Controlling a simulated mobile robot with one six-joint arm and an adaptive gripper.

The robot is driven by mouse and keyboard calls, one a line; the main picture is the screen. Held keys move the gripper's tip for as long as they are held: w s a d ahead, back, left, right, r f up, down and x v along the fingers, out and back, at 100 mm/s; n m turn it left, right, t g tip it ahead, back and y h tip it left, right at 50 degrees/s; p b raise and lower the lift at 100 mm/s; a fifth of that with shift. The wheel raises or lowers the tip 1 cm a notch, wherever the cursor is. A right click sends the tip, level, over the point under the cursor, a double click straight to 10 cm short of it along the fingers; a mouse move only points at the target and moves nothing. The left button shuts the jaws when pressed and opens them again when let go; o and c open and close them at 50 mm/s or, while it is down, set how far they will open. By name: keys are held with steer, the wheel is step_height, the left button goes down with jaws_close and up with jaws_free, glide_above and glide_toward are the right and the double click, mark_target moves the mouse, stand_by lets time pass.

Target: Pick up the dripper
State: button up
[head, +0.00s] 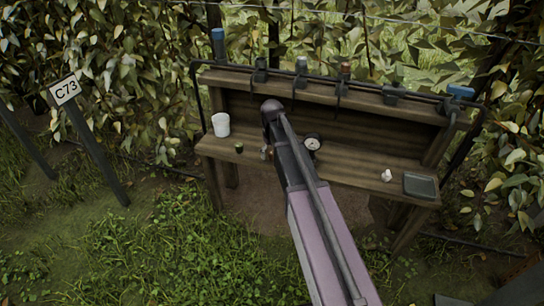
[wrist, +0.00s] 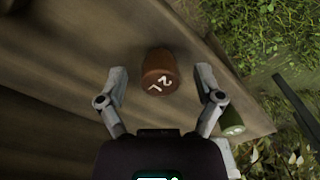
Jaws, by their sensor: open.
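A brown, round, cap-like piece marked "2 L" (wrist: 158,72), which looks like the dripper, is on the wooden bench in the wrist view. My gripper (wrist: 160,74) is open, with one finger on each side of the brown piece and a gap on both sides. I cannot tell its height above the bench. A green piece of similar shape (wrist: 232,123) lies beyond the right finger, and it also shows on the bench in the head view (head: 239,149).
The wooden bench (head: 350,162) has a back shelf with several clamped items along its top. A white cup (head: 221,124) stands at the left, a round gauge (head: 312,142) near the middle. A small white object (head: 386,175) and dark tray (head: 420,185) are at the right.

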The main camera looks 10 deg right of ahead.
mark_target(272, 152)
steer(key=c, duration=0.9)
steer(key=shift+r, duration=0.2)
step_height(272, 152, up, 4)
steer(key=p, duration=0.4)
steer(key=shift+f, duration=0.15)
steer(key=s, duration=1)
steer(key=s+r+p, duration=0.1)
steer(key=s, duration=0.5)
steer(key=shift+a, duration=0.1)
